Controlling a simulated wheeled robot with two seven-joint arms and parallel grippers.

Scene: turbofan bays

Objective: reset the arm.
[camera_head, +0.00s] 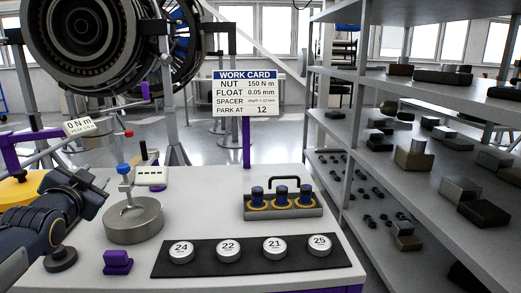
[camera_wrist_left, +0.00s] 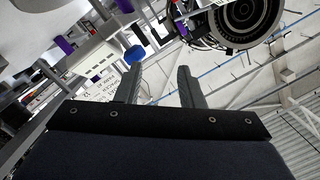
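My left arm comes in from the left in the head view, over the left side of the white workbench (camera_head: 200,222). Its gripper (camera_head: 102,187) is raised above the bench, left of the round grey metal base (camera_head: 133,220) with a blue-topped post. In the left wrist view the two fingers of the gripper (camera_wrist_left: 160,70) stand apart with nothing between them. My right arm and gripper are not in view.
A dark mat (camera_head: 250,257) with several numbered discs lies at the bench's front. A tray (camera_head: 283,207) of blue-topped parts stands behind it. A work card (camera_head: 245,94) rises at the back. A shelf rack (camera_head: 345,150) stands right. A turbofan (camera_head: 95,40) hangs behind.

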